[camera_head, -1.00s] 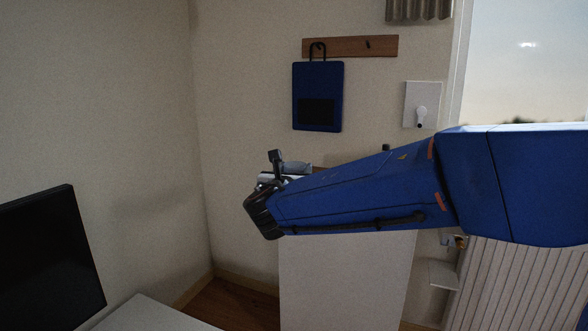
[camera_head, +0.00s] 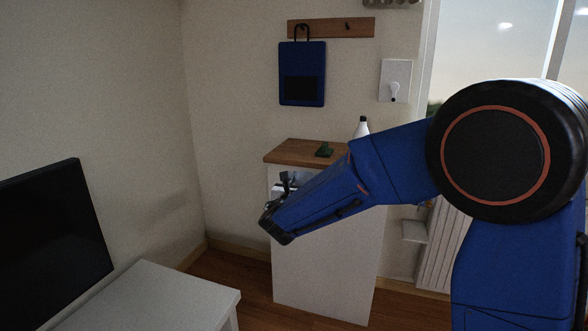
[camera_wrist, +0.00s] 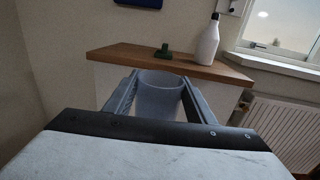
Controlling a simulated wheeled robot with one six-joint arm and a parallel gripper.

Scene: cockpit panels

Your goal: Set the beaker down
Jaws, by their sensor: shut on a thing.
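The beaker (camera_wrist: 159,97) is a translucent grey cup, seen in the wrist view between the two fingers of my gripper (camera_wrist: 158,92). My gripper is shut on it, one finger along each side, and the beaker looks upright. It is held in front of the near edge of a wooden-topped white cabinet (camera_wrist: 130,52). In the head view my gripper (camera_head: 287,182) is in front of the cabinet (camera_head: 322,262), below the level of its top; the beaker is hard to make out there behind my arm.
On the cabinet top stand a small green object (camera_head: 324,150) and a white bottle (camera_head: 361,127). The left part of the top is clear. A blue bag (camera_head: 302,72) hangs from a wall rack. A white table (camera_head: 160,297) and a dark screen (camera_head: 48,245) are at left.

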